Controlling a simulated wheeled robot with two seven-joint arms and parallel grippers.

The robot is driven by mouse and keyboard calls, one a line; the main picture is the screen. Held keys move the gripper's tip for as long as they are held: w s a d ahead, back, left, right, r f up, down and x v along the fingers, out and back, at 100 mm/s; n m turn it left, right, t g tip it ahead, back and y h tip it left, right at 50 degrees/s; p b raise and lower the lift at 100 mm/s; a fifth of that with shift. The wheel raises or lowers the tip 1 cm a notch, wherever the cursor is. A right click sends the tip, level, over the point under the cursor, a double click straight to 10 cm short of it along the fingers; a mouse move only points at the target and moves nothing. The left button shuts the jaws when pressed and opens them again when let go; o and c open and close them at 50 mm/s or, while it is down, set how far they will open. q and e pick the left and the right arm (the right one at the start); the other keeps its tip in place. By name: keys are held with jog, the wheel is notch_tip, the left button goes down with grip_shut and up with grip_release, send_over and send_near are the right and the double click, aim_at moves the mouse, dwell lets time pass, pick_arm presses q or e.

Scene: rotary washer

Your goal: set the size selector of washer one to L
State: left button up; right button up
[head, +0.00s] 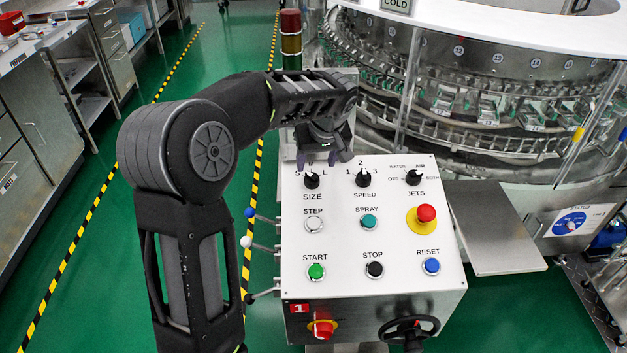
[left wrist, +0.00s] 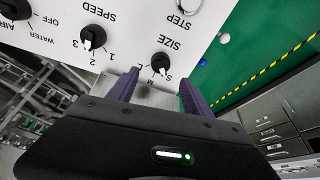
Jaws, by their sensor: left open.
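The size selector (head: 312,179) is a small black knob with a white pointer mark, at the upper left of washer one's white control panel (head: 340,245). My left gripper (head: 324,158) is over the panel's top edge, just above the knob. In the left wrist view its two dark fingers (left wrist: 159,77) are apart, with the selector (left wrist: 160,63) showing between them. My right gripper is not in view.
The speed knob (head: 363,179) is close on the right, and the jets knob (head: 413,177) farther right. The red emergency button (head: 426,213) and several push buttons lie below. A signal tower (head: 290,38) stands behind. Levers (head: 262,217) stick out from the panel's left side.

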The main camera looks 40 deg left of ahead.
aim_at(313, 175)
pick_arm(q)
jog(key=shift+p+x, duration=0.4)
jog(key=shift+x, duration=3.45)
jog(key=shift+c, duration=0.4)
grip_shut()
